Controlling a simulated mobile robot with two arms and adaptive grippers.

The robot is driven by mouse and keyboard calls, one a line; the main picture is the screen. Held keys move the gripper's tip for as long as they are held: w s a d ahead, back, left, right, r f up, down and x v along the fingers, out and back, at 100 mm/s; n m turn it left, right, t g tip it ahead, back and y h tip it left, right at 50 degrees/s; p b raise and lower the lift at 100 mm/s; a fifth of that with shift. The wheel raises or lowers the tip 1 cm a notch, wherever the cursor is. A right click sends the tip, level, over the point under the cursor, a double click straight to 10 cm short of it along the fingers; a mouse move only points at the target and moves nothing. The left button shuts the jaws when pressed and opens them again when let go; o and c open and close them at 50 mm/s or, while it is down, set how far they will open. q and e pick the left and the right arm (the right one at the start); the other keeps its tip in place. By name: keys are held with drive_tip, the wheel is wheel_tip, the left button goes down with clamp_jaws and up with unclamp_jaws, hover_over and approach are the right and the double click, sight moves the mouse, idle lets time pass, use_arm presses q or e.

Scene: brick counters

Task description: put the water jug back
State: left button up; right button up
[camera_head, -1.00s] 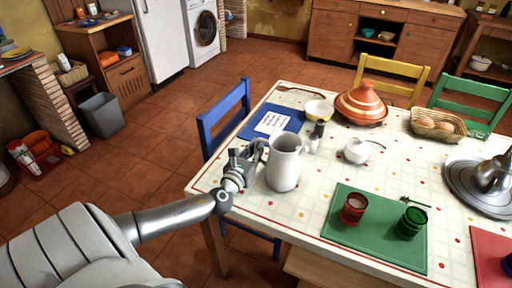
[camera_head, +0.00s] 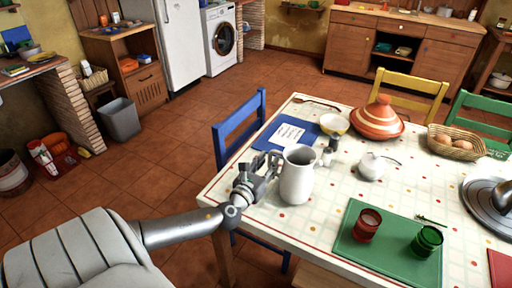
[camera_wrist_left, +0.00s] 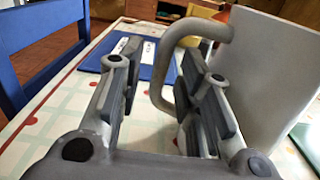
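The water jug (camera_head: 297,178) is a pale grey-white pitcher standing upright on the tiled table near its left edge. Its handle points left, toward my left gripper (camera_head: 264,168). In the left wrist view, the jug's wall (camera_wrist_left: 270,70) fills the right side. Its looped handle (camera_wrist_left: 160,75) passes between the two fingers of my left gripper (camera_wrist_left: 162,90). The fingers are apart, with a clear gap on the left side of the handle; the right finger is close to it. Whether it touches is hard to tell. My right gripper is not in view.
The table (camera_head: 312,240) holds a blue placemat (camera_head: 274,138), a yellow bowl (camera_head: 334,124), shakers, a tagine (camera_head: 378,120), a white pot (camera_head: 371,166) and a green mat (camera_head: 352,238) with red and green cups. A blue chair (camera_head: 240,127) stands by the left edge.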

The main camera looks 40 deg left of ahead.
use_arm(q)
drive_tip(key=v, duration=1)
drive_tip(key=shift+s+b, duration=0.15)
drive_tip(key=shift+b, duration=0.2)
